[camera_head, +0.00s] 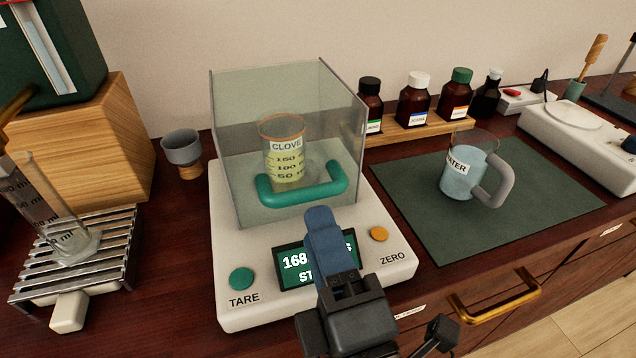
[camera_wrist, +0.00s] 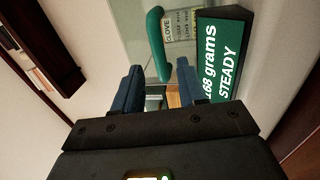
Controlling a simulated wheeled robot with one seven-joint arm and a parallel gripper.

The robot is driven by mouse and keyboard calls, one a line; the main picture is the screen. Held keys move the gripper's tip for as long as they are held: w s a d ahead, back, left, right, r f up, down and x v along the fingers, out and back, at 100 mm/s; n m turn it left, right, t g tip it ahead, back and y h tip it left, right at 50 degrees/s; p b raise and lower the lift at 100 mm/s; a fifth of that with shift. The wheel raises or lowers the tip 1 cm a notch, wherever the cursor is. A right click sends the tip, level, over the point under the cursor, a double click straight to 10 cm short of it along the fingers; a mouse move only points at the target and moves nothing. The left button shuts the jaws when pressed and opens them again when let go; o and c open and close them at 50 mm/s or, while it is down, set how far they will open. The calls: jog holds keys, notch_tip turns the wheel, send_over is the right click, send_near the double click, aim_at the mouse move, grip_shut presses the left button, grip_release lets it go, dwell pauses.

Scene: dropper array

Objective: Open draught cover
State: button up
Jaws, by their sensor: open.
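The clear draught cover (camera_head: 235,110) stands on the white balance (camera_head: 235,300) and encloses a beaker labelled CLOVE (camera_head: 286,165) with yellowish liquid. Its green handle (camera_head: 300,192) is on the front face. My gripper (camera_head: 322,212) is in front of the cover, over the display, its blue fingers pointing toward the handle. In the wrist view my gripper (camera_wrist: 160,75) is open and empty, with the green handle (camera_wrist: 157,42) just beyond the fingertips, roughly in line with the gap. I cannot tell whether a finger touches the handle.
A green mat (camera_head: 430,225) with a water jug (camera_head: 462,175) lies right of the balance. Bottles stand on a wooden rack (camera_head: 410,130) behind. A grey cup (camera_head: 183,148), wooden box (camera_head: 100,140) and slatted stand (camera_head: 80,260) are left. A brass drawer handle (camera_head: 497,305) juts out in front.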

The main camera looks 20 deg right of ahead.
aim_at(308, 200)
jog(key=w+p, duration=0.1)
jog(key=w, duration=0.1)
jog(key=w+r+p, duration=0.1)
jog(key=w, duration=0.2)
jog(key=shift+r, duration=0.15)
jog(key=shift+w, duration=0.7)
grip_shut()
